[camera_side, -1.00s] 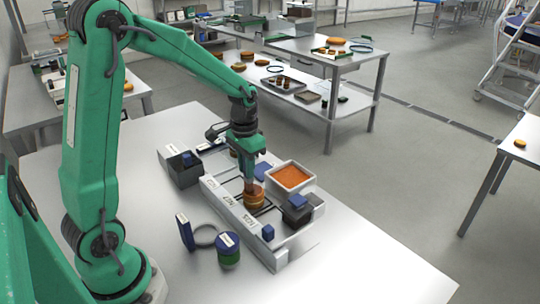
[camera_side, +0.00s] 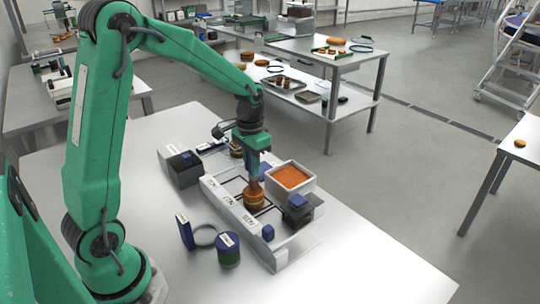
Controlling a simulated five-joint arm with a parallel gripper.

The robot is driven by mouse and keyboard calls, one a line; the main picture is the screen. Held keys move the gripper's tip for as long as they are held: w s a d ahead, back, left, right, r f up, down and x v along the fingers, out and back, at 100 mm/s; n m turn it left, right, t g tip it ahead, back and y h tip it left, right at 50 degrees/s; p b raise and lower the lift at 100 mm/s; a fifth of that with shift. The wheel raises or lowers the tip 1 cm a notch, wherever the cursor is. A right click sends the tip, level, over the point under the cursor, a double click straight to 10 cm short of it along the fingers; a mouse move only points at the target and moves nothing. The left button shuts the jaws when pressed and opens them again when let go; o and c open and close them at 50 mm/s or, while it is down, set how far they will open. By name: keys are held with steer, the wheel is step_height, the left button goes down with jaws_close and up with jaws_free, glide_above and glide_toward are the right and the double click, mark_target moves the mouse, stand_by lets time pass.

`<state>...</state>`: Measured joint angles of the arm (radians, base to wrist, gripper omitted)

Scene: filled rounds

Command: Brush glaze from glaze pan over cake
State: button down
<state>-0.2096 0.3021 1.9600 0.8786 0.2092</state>
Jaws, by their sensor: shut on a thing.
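The cake (camera_side: 254,201) is a small golden-brown round on a dark wire rack, in the middle of the white labelled station. The glaze pan (camera_side: 309,186) is a pale square container filled with orange glaze, just right of the cake. My gripper (camera_side: 255,160) is over the cake, pointing down, and is shut on a slim brownish thing, seemingly the brush (camera_side: 255,179). The brush's lower end is at the top of the cake; whether it touches cannot be told. The gripper and brush hide part of the cake's far side.
A dark bin (camera_side: 184,172) stands left of the station, and another dark box (camera_side: 299,210) at its right. A blue-lidded jar (camera_side: 229,250), a grey ring (camera_side: 203,237) and an upright blue panel (camera_side: 184,231) stand in front. Another round (camera_side: 236,148) sits behind. The table's front right is clear.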

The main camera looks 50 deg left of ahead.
steer(key=shift+s+a, duration=0.6)
steer(key=shift+a, duration=0.05)
steer(key=shift+w+d, duration=1.35)
steer(key=shift+d, duration=0.15)
step_height(320, 180, up, 8)
